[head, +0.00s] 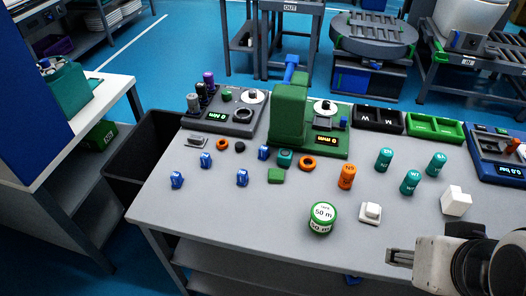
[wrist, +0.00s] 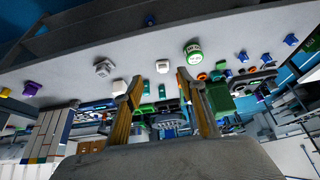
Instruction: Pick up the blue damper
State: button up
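Several small blue pieces with pale markings stand on the left part of the grey table. They are a front-left one (head: 176,179), a back-left one (head: 206,160), a front-middle one (head: 242,178) and one beside the teal part (head: 263,152). I cannot tell which is the damper. In the wrist view, blue pieces show at the right, one near the edge (wrist: 291,39). My gripper (head: 392,257) is at the table's front right, far right of these pieces. In the wrist view its two fingers (wrist: 160,92) are spread with nothing between them.
A green press (head: 289,115) stands behind. The table's front-left is clear. A dark bin (head: 150,150) stands left.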

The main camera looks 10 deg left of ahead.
jog(key=shift+w, duration=0.1)
jog(key=shift+c, duration=0.2)
